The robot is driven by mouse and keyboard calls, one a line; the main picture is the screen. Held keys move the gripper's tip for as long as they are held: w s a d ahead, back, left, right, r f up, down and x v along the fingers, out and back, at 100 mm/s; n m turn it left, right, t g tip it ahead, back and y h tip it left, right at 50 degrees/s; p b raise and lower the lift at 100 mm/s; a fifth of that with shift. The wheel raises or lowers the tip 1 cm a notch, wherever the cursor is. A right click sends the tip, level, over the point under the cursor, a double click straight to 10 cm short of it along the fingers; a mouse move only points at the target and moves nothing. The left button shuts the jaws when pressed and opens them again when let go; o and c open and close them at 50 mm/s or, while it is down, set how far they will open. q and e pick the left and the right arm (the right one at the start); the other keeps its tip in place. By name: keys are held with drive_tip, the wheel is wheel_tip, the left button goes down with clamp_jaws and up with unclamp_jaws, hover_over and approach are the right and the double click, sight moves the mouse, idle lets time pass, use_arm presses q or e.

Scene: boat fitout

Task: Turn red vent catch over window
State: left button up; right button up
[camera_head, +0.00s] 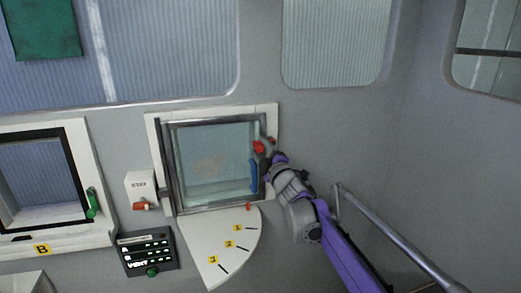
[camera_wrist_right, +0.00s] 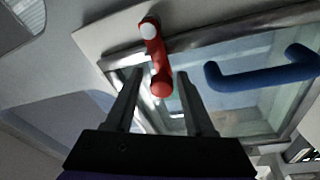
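The red vent catch (camera_head: 259,147) sits at the upper right corner of the framed window (camera_head: 210,160). It also shows in the right wrist view (camera_wrist_right: 157,58), its red arm running from a white-centred pivot down to a rounded end. My right gripper (camera_head: 270,155) is close in front of the catch. In the right wrist view its two fingers (camera_wrist_right: 158,76) are open, with gaps on both sides of the catch's rounded end, which appears between the fingertips. I cannot tell how deep it lies between them. My left gripper is not in view.
A blue handle (camera_head: 254,177) is on the window's right side, near my right gripper. Below are a numbered quarter-round plate (camera_head: 222,262) and a small red peg (camera_head: 248,206). A STAY box (camera_head: 140,186) and a dark VENT panel (camera_head: 148,254) are left. A grey rail (camera_head: 400,248) runs right.

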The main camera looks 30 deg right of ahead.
drive_tip(key=shift+f, duration=0.1)
drive_tip(key=shift+s+f, duration=0.1)
drive_tip(key=shift+s, duration=0.25)
drive_tip(key=s+a+f+b, duration=0.1)
drive_tip(key=s, duration=0.9)
drive_tip(key=shift+b, duration=0.4)
drive_tip(key=shift+a+f, duration=0.1)
drive_tip(key=shift+f, duration=0.05)
